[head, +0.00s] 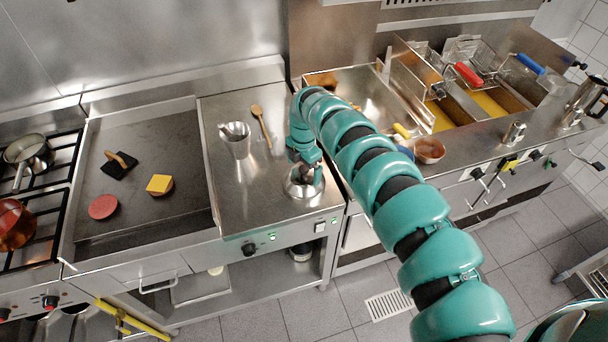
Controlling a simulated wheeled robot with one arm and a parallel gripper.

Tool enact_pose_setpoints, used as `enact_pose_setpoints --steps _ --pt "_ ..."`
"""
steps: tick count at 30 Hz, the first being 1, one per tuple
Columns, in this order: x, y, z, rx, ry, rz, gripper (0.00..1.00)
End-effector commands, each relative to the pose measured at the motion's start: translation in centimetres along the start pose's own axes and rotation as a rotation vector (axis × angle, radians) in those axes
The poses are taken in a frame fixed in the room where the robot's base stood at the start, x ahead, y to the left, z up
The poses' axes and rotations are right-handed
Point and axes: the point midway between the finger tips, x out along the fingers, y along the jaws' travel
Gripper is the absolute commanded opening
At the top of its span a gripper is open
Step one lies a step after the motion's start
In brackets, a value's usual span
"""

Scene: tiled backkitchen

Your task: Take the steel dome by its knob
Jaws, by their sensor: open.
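The steel dome (299,190) sits on the bare steel counter (275,217), near its front right edge. My arm comes in from the lower right, arches over, and points down at the dome. My gripper (307,175) is open, dark-fingered, and right over the top of the dome. The knob is hidden by the gripper, so I cannot tell whether the fingers are around it or above it.
A steel pitcher (236,143) and a wooden spoon (261,125) are on the same counter to the left. The griddle (130,210) holds a raw patty (103,207), a cheese-topped patty (159,184) and a dark press (118,167). Fryers (480,104) stand right.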

Motion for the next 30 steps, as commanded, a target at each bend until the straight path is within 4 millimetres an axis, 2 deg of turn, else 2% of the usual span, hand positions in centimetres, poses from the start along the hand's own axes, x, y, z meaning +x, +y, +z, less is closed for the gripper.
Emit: enact_pose_setpoints --steps 6,15,24,30 --pt "0.9 0.0 0.1 0.002 -0.002 0.002 1.00" --pt "1.2 -0.1 0.1 0.002 -0.002 0.001 1.00" --pt "1.3 -0.1 0.1 0.002 -0.001 -0.002 0.43" --pt "1.5 -0.3 0.0 0.001 0.001 -0.005 0.42"
